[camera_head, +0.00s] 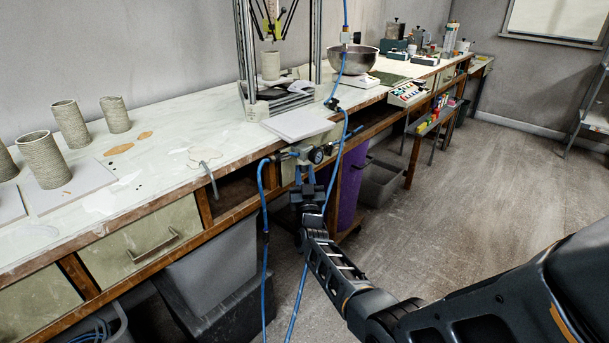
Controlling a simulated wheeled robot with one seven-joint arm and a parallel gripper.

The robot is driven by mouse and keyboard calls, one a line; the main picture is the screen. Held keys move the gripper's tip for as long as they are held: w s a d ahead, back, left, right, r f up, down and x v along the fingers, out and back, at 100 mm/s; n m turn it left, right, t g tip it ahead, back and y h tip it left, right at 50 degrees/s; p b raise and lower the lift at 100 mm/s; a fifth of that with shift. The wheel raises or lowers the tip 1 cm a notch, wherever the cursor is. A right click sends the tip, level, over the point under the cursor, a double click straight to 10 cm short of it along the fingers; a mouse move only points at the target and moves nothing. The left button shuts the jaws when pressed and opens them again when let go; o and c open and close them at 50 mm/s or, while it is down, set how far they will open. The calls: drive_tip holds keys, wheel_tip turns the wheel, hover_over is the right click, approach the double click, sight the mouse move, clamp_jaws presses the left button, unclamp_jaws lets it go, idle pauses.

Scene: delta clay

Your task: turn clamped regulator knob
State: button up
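The regulator (303,152) is fixed at the front edge of the workbench, near the middle of the view. It has a dark round gauge (317,155) and blue air hoses on both sides. My gripper (305,174) is just below the regulator body, at the end of my arm, which reaches in from the lower right. Its fingers point up at the underside of the regulator. The knob cannot be made out clearly; the fingertips are where it may be hidden. I cannot tell whether the fingers touch or grip anything.
A blue hose (264,210) hangs left of my gripper, and another passes close on its right. A purple bin (350,188) stands behind, under the bench. A white board (298,124) lies above the regulator. Clay cylinders (70,125) stand at left. Open floor (480,190) lies right.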

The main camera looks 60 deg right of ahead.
clamp_jaws()
drive_tip(key=shift+s+n+t+y+b, duration=0.1)
drive_tip(key=shift+n+t+y+b, duration=0.7)
drive_tip(key=shift+t+b, duration=0.4)
drive_tip(key=shift+o, duration=2.2)
unclamp_jaws()
drive_tip(key=shift+f, duration=0.1)
drive_tip(key=v, duration=0.7)
drive_tip(key=shift+s+a, duration=0.25)
